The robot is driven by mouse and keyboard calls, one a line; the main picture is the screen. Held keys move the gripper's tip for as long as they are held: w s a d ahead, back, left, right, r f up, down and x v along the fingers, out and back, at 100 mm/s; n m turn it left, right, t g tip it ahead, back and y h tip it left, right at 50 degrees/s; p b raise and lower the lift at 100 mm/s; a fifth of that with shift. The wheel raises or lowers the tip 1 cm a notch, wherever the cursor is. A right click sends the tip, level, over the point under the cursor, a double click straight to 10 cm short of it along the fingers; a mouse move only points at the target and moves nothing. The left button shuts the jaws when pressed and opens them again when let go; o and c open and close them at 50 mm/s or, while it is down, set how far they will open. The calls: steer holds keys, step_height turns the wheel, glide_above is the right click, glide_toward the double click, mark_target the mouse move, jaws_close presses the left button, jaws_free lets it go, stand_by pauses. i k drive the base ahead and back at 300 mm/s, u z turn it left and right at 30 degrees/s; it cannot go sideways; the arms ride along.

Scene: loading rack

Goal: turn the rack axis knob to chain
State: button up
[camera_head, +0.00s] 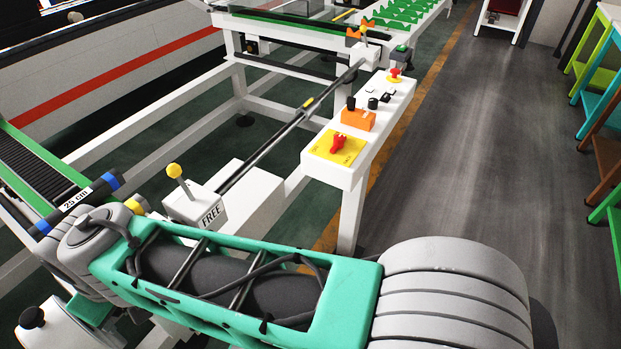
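A white control panel (378,140) stands at the centre right. It carries a red rotary knob (338,143) on a yellow plate (327,158), whose lettering is too small to read. Behind it is an orange box (357,122) with a black knob (351,103) on top. A second black knob (373,103) stands beside it. I cannot read "chain" anywhere, so I cannot tell which knob is the rack axis knob. A white box marked FREE (209,215) has a yellow ball lever (175,171). My arm crosses the bottom of the view; my gripper is not visible.
A red mushroom button (394,74) sits at the panel's far end. A long dark rod (290,128) runs beside the panel. White rack frame beams (180,122) fill the left. The grey floor (470,140) right of the panel is clear, with colourful stools (597,100) at the right edge.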

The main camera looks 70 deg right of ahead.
mark_target(373, 104)
steer(key=z, duration=2.8)
